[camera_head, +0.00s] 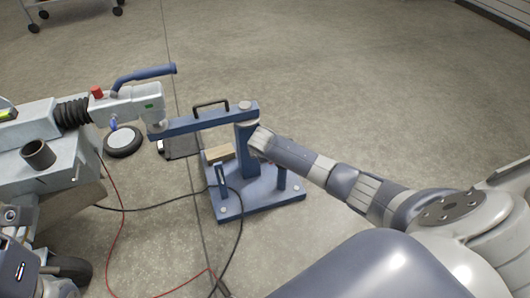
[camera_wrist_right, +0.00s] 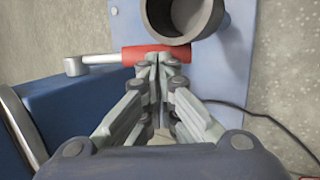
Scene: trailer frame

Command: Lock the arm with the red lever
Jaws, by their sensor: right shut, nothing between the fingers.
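The red lever (camera_wrist_right: 143,52) shows in the right wrist view as a red grip on a pale metal rod (camera_wrist_right: 95,60) that runs left to a rounded end. My right gripper (camera_wrist_right: 160,56) is shut and empty, its fingertips at the red grip; I cannot tell if they touch it. In the head view the blue swing arm (camera_head: 205,121) with a black handle reaches left from the post (camera_head: 245,160) toward the hitch. My right gripper (camera_head: 256,143) is beside the post, just below the arm. The lever is hidden there. My left gripper is not in view.
The stand's blue base plate (camera_head: 260,197) lies on the concrete floor with a wooden block (camera_head: 220,153) on it. The hitch (camera_head: 130,103) with a blue handle stands at left. Cables cross the floor. A dark round tube (camera_wrist_right: 185,18) is just beyond the lever.

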